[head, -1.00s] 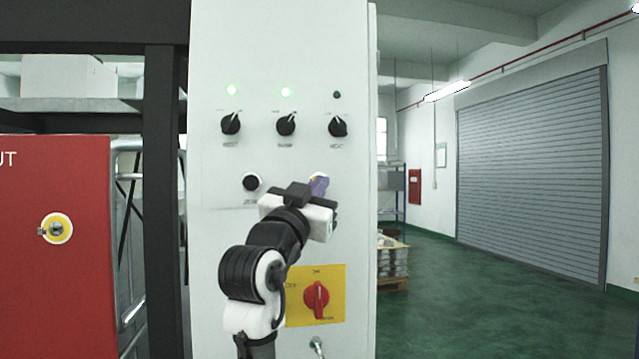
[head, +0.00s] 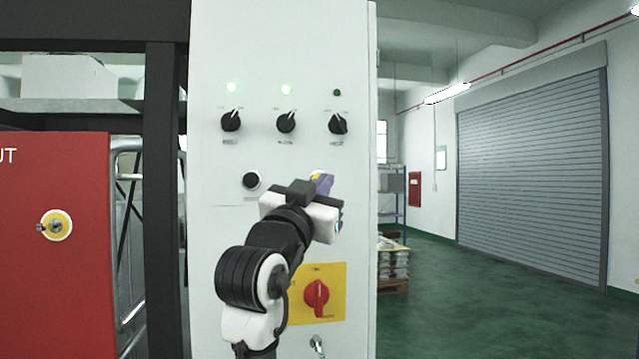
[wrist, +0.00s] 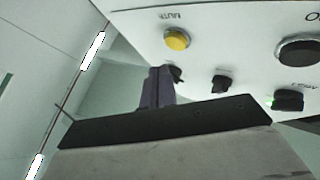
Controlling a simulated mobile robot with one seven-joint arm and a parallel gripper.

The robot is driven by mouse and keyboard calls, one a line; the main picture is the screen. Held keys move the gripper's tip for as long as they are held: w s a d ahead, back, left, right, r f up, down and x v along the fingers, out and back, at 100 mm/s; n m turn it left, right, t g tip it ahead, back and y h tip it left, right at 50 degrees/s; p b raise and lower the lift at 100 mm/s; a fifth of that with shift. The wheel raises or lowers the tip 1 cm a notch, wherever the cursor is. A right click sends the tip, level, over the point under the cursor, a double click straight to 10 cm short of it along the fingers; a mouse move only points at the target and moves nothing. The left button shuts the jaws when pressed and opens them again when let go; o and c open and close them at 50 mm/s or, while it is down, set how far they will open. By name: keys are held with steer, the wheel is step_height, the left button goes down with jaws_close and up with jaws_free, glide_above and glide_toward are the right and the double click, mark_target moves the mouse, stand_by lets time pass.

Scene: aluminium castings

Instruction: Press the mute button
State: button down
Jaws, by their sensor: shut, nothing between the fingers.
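The mute button (wrist: 177,40) is a round yellow button on the pale control panel, with an upside-down MUTE label beside it in the wrist view. In the head view a small yellow part of the button (head: 316,175) shows at the fingertips; the rest is hidden behind my gripper. My gripper (head: 323,183) is shut and empty in front of the panel's right side. In the wrist view its purple-grey fingers (wrist: 157,85) point toward the panel, just below and left of the button, with a gap in the picture. I cannot tell their distance from the panel.
A black round button (head: 251,181) sits left of my gripper. Several black selector knobs (head: 286,122) with lamps lie above, and a red rotary switch (head: 316,298) on a yellow plate lies below. A red cabinet (head: 60,280) stands at left. The floor at right is open.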

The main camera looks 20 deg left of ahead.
steer(key=s+d, duration=0.2)
steer(key=s, duration=0.1)
steer(key=shift+b, duration=0.3)
stand_by(0.6)
